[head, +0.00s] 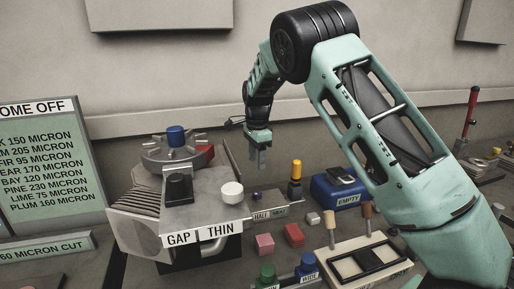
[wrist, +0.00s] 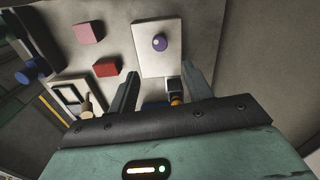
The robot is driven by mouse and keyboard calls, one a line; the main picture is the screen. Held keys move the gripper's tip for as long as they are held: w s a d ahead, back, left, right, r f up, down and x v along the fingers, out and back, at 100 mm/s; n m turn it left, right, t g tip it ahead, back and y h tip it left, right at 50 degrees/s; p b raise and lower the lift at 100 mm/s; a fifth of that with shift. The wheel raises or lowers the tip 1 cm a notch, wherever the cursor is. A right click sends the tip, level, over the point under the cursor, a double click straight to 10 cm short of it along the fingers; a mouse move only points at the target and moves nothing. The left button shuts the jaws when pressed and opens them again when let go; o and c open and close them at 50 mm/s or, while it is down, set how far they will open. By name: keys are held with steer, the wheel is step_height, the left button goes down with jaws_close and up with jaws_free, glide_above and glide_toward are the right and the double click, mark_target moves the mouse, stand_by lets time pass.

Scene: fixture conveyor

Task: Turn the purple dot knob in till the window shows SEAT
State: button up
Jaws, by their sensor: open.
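In the head view a small purple spot (head: 257,195) shows behind two small labels. The left label (head: 261,216) seems to read HALF; the right label (head: 281,212) is too small to read surely. I cannot tell which is a window. My gripper (head: 261,160) hangs open and empty above the purple spot, fingers pointing down. In the wrist view its fingers (wrist: 160,82) are spread, with the knob beyond the tips, apart from them.
A grey machine (head: 205,215) with GAP and THIN labels stands left of the knob. A yellow-topped post (head: 295,178) and blue EMPTY box (head: 338,190) stand right. Pink (head: 264,244) and red (head: 294,235) blocks lie in front. A grey upright panel (head: 233,165) stands close to my gripper.

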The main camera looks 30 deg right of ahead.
step_height(320, 180, up, 5)
steer(key=shift+r, duration=0.1)
stand_by(0.7)
